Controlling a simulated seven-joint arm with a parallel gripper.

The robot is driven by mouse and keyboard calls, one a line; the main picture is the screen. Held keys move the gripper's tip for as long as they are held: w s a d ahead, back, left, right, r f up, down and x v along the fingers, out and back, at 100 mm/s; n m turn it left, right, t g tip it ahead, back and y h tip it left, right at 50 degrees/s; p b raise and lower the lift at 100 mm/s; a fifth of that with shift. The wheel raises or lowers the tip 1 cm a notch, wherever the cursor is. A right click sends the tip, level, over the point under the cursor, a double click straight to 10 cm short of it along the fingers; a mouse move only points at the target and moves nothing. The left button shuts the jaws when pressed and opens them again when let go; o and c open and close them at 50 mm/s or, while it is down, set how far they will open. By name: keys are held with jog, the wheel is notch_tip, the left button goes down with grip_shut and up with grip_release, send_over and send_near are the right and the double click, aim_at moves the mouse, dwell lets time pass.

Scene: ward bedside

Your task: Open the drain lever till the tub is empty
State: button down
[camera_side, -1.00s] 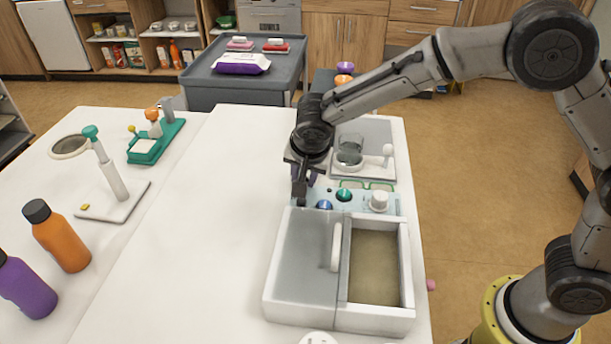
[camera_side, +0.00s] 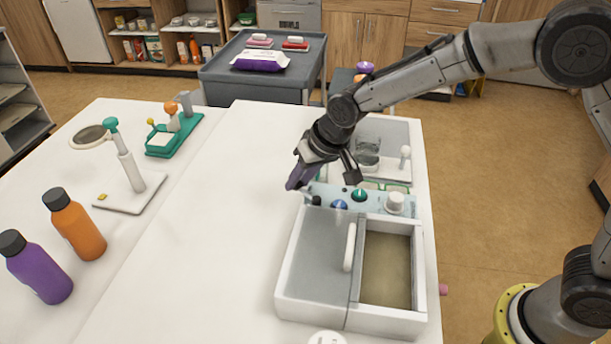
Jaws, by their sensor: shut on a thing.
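A white two-part tub (camera_side: 283,275) stands at the table's right front. Its right compartment shows murky brown liquid (camera_side: 386,272); its left compartment is grey and looks clear. A white upright bar stands at the divider (camera_side: 349,247). Behind the tub is a pale blue panel with a blue knob (camera_side: 340,205) and a green knob (camera_side: 359,194). At the panel's left end my gripper (camera_side: 304,176), tilted left, is shut on what seems to be the purple lever (camera_side: 297,180). My fingers hide most of it. The liquid's depth is hard to tell.
A white knob (camera_side: 395,200) stands on the panel, and a glass beaker (camera_side: 367,152) behind it. Orange and purple bottles (camera_side: 78,228) and a stand (camera_side: 130,190) are on the left. The white table's middle is clear.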

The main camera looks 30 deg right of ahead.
jog(key=shift+s+a+n+g+y, duration=0.1)
jog(key=shift+a+n+g+y, duration=0.2)
jog(key=shift+n, duration=0.55)
jog(key=shift+s+a+n+g+y, duration=0.15)
jog(key=shift+a+n+y, duration=0.15)
jog(key=shift+n, duration=0.5)
jog(key=shift+s+a+n+g+y, duration=0.1)
jog(key=shift+a+n+g+y, duration=0.25)
jog(key=shift+n, duration=0.5)
jog(key=c, duration=0.6)
grip_release()
jog(key=shift+r, duration=0.1)
jog(key=v, duration=1.3)
jog(key=shift+s+a+r, duration=0.1)
jog(key=shift+s+r, duration=0.2)
jog(key=shift+r, duration=0.05)
